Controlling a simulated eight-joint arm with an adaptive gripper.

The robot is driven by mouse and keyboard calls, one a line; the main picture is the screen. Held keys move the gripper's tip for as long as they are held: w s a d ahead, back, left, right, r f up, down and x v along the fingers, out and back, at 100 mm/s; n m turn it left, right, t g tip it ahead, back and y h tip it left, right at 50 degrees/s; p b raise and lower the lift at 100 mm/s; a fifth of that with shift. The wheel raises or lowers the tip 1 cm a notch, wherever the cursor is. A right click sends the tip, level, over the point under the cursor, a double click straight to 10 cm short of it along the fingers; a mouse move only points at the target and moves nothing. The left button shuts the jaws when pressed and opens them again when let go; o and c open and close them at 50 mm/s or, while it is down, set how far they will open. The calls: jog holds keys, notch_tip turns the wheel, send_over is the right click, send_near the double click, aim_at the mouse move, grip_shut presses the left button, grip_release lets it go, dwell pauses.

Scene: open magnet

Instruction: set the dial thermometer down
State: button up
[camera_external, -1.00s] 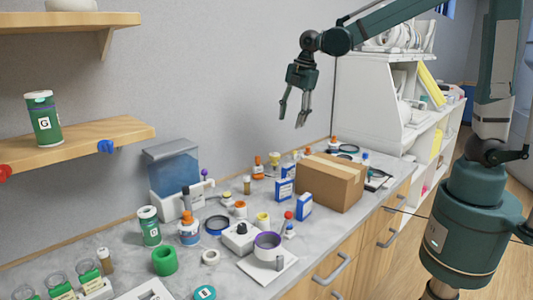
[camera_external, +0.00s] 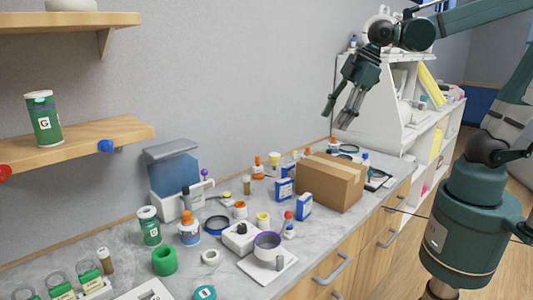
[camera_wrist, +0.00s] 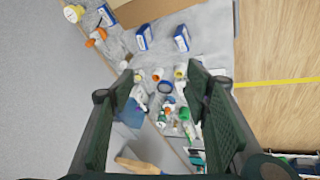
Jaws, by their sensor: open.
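My gripper (camera_external: 335,118) is open and hangs in the air above the far end of the counter, behind and above the cardboard box. In the wrist view its two green-grey fingers (camera_wrist: 162,112) stand wide apart with nothing held between them. The counter items seen between them lie well below. I cannot tell for certain which of the small counter items is the dial thermometer; they are too small to make out.
The grey counter (camera_external: 110,240) is crowded with bottles, jars and a blue tank (camera_external: 175,172). The cardboard box (camera_external: 330,182) stands near the far end. A white shelf unit (camera_external: 375,85) is behind my gripper. Wooden wall shelves (camera_external: 125,131) are at left.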

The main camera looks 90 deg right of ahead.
jog(key=s+a+f+m+t, duration=0.2)
jog(key=s+a+m, duration=0.3)
jog(key=s+a, duration=0.4)
jog(key=s+f, duration=0.1)
jog(key=s, duration=0.2)
jog(key=shift+f+y, duration=0.2)
jog(key=shift+y, duration=0.2)
jog(key=shift+s+a, duration=0.1)
